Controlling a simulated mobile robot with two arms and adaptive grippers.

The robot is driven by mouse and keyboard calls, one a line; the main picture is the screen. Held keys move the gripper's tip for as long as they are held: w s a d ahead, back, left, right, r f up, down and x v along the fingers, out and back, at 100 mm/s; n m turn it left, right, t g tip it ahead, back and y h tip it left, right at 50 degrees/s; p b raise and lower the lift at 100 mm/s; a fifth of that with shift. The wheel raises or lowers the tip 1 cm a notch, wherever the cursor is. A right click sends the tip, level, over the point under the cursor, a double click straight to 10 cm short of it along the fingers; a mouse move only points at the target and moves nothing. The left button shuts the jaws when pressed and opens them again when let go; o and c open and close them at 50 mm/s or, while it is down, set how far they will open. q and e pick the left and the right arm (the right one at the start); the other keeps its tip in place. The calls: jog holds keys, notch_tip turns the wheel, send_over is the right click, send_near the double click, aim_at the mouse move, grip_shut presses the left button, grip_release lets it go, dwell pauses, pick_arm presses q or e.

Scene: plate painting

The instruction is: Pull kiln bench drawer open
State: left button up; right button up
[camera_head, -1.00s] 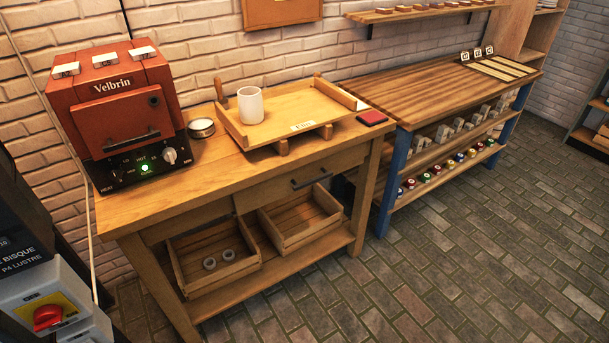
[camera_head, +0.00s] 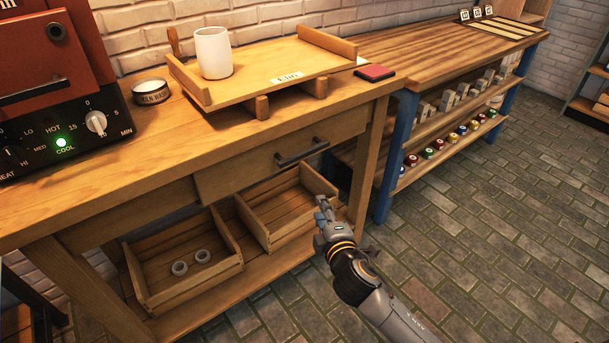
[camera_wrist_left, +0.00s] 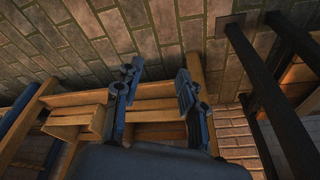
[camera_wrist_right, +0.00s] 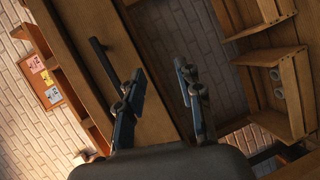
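The kiln bench (camera_head: 150,195) has a wooden drawer (camera_head: 225,182) under its top, its front looking flush with the bench. The drawer's dark bar handle (camera_head: 302,152) is clear of any gripper; it also shows in the right wrist view (camera_wrist_right: 103,62), left of the fingers. My right gripper (camera_head: 322,205) is below and in front of the handle, apart from it. In the right wrist view its fingers (camera_wrist_right: 160,85) are spread with nothing between them. My left gripper (camera_wrist_left: 157,82) shows only in the left wrist view, open and empty.
Two open wooden boxes (camera_head: 185,255) sit on the lower shelf, the left one holding grey rings. A tray (camera_head: 265,80) with a white mug (camera_head: 213,53) and the kiln (camera_head: 60,110) stand on top. Brick floor is free at right.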

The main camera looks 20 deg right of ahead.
aim_at(305, 156)
notch_tip(305, 156, up, 8)
jog(key=a+n+t+b, duration=0.1)
jog(key=t+b, duration=0.1)
jog(key=w, duration=0.7)
jog(key=w+b, duration=0.1)
jog(key=w, duration=0.3)
jog(key=shift+w+d, duration=0.25)
jog(key=shift+w, duration=0.05)
pick_arm(q)
jog(key=v, duration=0.7)
jog(key=shift+w+r+t, duration=0.15)
jog(key=shift+r+t, duration=0.1)
jog(key=shift+t, duration=0.05)
pick_arm(e)
jog(key=shift+w, duration=0.65)
pick_arm(q)
jog(key=shift+a, duration=0.15)
pick_arm(e)
grip_shut()
